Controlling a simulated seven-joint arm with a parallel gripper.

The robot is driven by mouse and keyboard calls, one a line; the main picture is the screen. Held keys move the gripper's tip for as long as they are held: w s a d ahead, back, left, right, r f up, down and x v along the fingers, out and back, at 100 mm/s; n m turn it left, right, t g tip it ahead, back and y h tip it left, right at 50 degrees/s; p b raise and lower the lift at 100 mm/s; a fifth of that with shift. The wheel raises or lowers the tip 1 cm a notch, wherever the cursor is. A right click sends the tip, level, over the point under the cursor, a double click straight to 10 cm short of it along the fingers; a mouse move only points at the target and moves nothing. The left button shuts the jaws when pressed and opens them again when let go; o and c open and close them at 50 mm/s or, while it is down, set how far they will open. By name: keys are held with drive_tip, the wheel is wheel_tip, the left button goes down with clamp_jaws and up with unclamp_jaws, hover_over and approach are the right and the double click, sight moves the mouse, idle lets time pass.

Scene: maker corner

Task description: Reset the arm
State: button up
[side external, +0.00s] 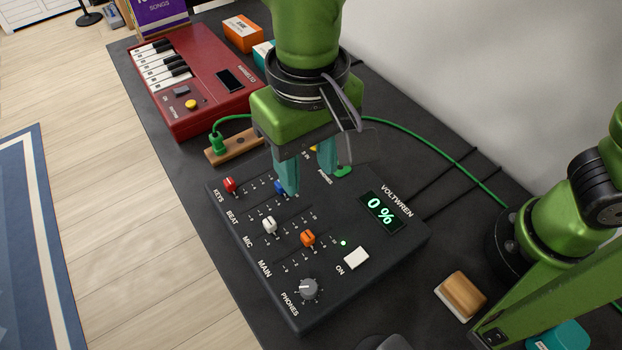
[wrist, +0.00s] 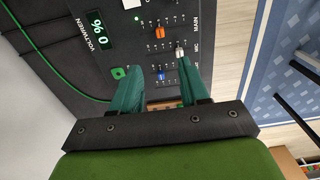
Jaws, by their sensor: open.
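My green arm ends in my gripper (side external: 305,175), with two teal fingers pointing down over the back part of a black mixer (side external: 330,245). In the wrist view my gripper (wrist: 160,80) has its fingers apart with nothing between them, and the mixer's blue slider (wrist: 161,76) shows in the gap. In the side view a finger partly covers the blue slider (side external: 279,187). The display (side external: 380,212) reads 0 %. I cannot tell whether a finger touches the mixer.
A red keyboard (side external: 205,80) stands behind the mixer at the left. A wooden-topped block (side external: 461,294) lies at the right. Orange and teal boxes stand at the back.

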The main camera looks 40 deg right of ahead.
drive_tip(key=shift+r, duration=0.1)
drive_tip(key=d+r+m+t+y, duration=0.2)
drive_tip(key=d+m+t, duration=0.2)
drive_tip(key=d, duration=2.5)
drive_tip(key=t, duration=0.3)
drive_tip(key=shift+d, duration=0.2)
